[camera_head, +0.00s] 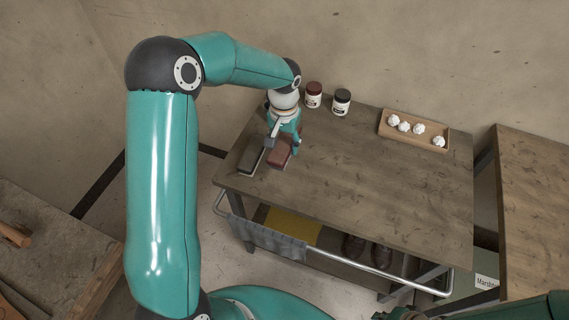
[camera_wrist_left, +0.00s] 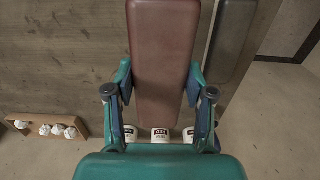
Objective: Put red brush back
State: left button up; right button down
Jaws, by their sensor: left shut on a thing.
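The red brush (camera_head: 279,155) is between the fingers of my left gripper (camera_head: 284,146), over the left end of the wooden table. In the left wrist view the red brush (camera_wrist_left: 163,50) lies lengthwise between the two fingers of the left gripper (camera_wrist_left: 160,82), which is shut on it. The brush looks wider and nearer to the camera than the dark grey-green brush (camera_head: 251,156) beside it, which also shows in the left wrist view (camera_wrist_left: 233,38). I cannot tell whether the red brush touches the table.
A red-lidded jar (camera_head: 313,96) and a dark-lidded jar (camera_head: 341,103) stand at the table's back edge. A wooden tray (camera_head: 443,146) with several white crumpled pieces lies at the back right. The table's middle (camera_head: 370,175) is clear. A rail (camera_head: 345,274) runs along the front.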

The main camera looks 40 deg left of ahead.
pick_arm(q)
notch_tip(320, 180, down, 10)
jog(key=shift+r+p, duration=0.25)
jog(key=shift+p, duration=0.4)
jog(key=shift+f, duration=0.4)
jog(key=shift+f, duration=0.1)
jog(key=o, duration=1)
